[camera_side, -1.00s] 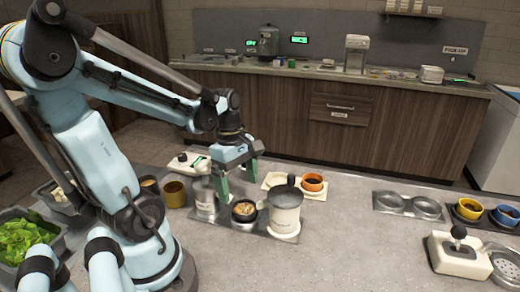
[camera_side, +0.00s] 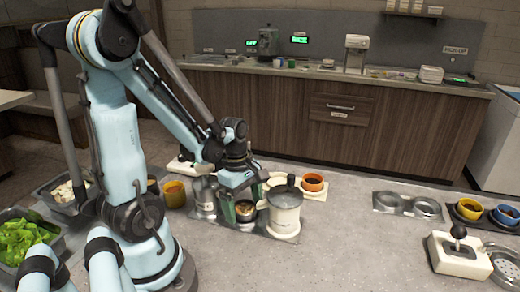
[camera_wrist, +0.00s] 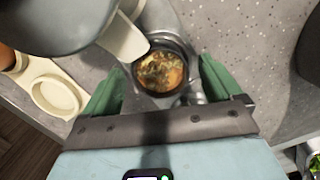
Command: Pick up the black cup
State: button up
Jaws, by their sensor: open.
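The black cup (camera_side: 246,212) holds brownish contents and stands in a metal holder between a silver canister and a large pale pot. In the wrist view the black cup (camera_wrist: 160,68) shows from above, with a dark rim around the contents. My gripper (camera_side: 245,208) is lowered over it, green fingers pointing down. In the wrist view my gripper (camera_wrist: 160,75) is open, one finger on each side of the cup, with a gap visible on both sides. Whether the fingertips are below the rim is hard to tell.
The large pale pot (camera_side: 284,212) with a grey lid stands close at the right. The silver canister (camera_side: 204,200) is close at the left. An orange cup (camera_side: 312,183) sits on a cream tray behind. A yellow cup (camera_side: 174,194) stands further left. The counter in front is clear.

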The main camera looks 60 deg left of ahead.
jog(key=c, duration=1.2)
jog(key=shift+c, duration=0.2)
